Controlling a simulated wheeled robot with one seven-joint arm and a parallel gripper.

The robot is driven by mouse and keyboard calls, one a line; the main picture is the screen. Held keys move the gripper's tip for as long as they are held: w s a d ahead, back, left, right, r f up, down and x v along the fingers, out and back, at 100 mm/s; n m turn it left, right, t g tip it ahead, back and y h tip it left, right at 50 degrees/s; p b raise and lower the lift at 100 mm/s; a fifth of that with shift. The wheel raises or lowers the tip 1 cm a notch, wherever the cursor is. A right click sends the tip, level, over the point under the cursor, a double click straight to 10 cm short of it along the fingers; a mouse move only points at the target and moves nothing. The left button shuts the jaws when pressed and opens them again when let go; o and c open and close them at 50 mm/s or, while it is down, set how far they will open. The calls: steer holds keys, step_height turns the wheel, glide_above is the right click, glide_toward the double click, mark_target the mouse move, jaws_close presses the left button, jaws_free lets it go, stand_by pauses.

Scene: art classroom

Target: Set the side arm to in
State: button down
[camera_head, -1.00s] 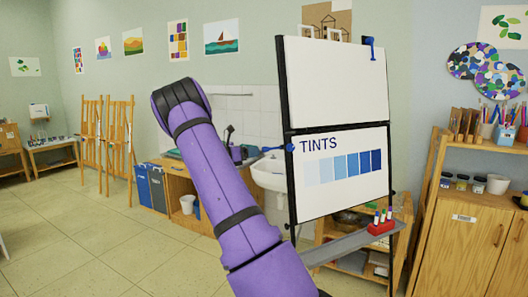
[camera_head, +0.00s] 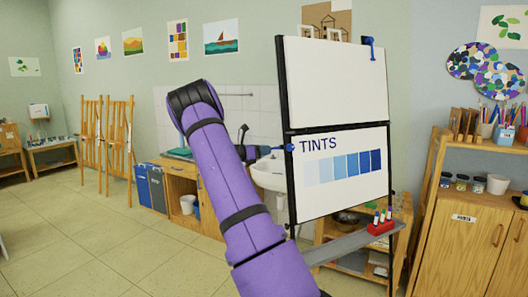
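The flip-chart stand has a black frame (camera_head: 282,90) and stands right of centre. A blue side arm (camera_head: 289,147) is on its left post at mid height and points out to the left, away from the board. Another blue arm (camera_head: 372,48) is at the top right of the frame and hangs down over the upper white panel.
The lower panel (camera_head: 345,205) shows blue swatches under "TINTS". A grey ledge (camera_head: 350,243) below it carries a red marker holder (camera_head: 380,227). A white sink (camera_head: 270,173) is behind the stand. A wooden cabinet (camera_head: 470,230) is at the right. Floor at left is clear.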

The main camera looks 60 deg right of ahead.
steer(key=shift+x, duration=2.1)
steer(key=c, duration=0.9)
jaws_free()
steer(key=shift+d, duration=0.1)
steer(key=v, duration=1)
steer(key=shift+w+a, duration=0.2)
steer(key=shift+a, duration=0.15)
